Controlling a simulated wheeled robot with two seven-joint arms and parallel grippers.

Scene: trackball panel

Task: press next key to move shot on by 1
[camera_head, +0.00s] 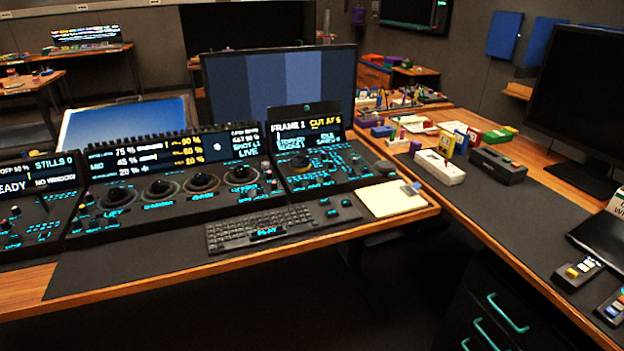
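A black control panel (180,222) with several trackballs stands on the desk, under a display (172,152) with percentages and "LIVE". To its right is a smaller panel (318,178) with cyan-labelled keys. Its screen (307,127) shows "FRAME 1" and yellow text that looks like "CUT AT 5". A black keyboard (262,229) lies in front, with small separate dark keys (335,204) at its right end. Key labels are too small to read, so I cannot tell which key the task names. Neither of my grippers is in view.
A pale notepad (391,198) lies right of the small keys. A large monitor (280,83) stands behind the panels. The right desk holds small boxes, a white block (440,167) and a black device (497,164). The dark mat (110,273) is bare at front left.

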